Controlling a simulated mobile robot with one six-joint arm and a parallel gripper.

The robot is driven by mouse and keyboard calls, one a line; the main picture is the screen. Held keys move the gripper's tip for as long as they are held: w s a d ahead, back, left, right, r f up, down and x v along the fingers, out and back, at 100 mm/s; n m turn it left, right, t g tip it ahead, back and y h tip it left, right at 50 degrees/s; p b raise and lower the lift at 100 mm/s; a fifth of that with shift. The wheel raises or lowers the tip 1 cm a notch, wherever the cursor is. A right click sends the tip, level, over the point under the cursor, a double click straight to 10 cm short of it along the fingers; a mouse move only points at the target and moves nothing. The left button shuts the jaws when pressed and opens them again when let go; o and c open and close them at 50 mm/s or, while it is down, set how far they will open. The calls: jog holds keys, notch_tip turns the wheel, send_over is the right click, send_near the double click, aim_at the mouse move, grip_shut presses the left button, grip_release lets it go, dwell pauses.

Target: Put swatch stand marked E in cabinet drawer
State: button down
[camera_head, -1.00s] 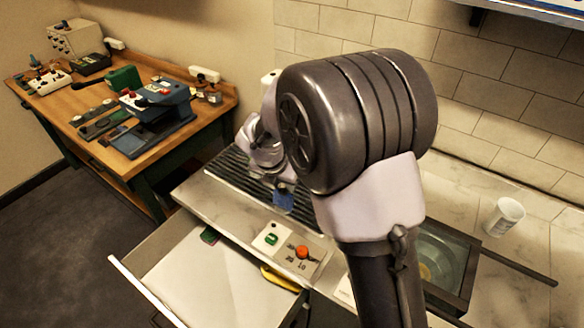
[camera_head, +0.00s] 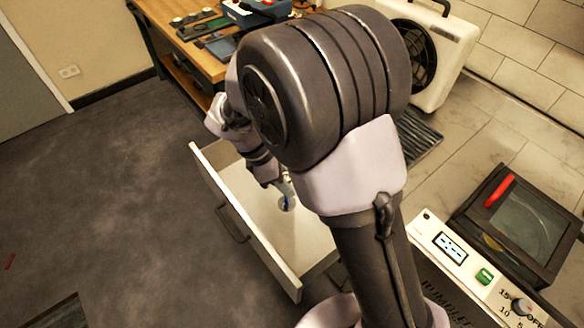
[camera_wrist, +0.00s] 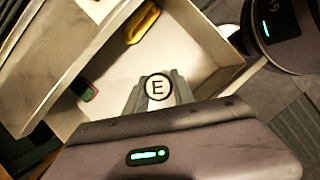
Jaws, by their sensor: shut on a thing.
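My gripper (camera_head: 284,188) is over the open cabinet drawer (camera_head: 258,243) in the head view, pointing down into it. It is shut on the swatch stand marked E, whose round white top with a black ring and letter E (camera_wrist: 157,88) shows between the fingers in the wrist view. In the head view the stand is a small blue and white shape (camera_head: 287,204) at the fingertips. The drawer's pale floor shows below it in the wrist view (camera_wrist: 115,75). I cannot tell whether the stand touches the floor.
A yellow object (camera_wrist: 143,22) and a small green and red object (camera_wrist: 88,91) lie in the drawer. A machine with a dial (camera_head: 490,285) and a glass-lidded box (camera_head: 535,225) stand at right. A fan unit (camera_head: 432,50) stands behind. Open floor lies left.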

jog(key=shift+s+a+f, duration=0.15)
jog(key=shift+a+f, duration=0.1)
jog(key=shift+f, duration=0.05)
notch_tip(320, 180, down, 16)
jog(key=b, duration=1.2)
jog(key=shift+d+r, duration=0.2)
jog(key=shift+f, duration=0.5)
jog(key=c, duration=0.6)
grip_release()
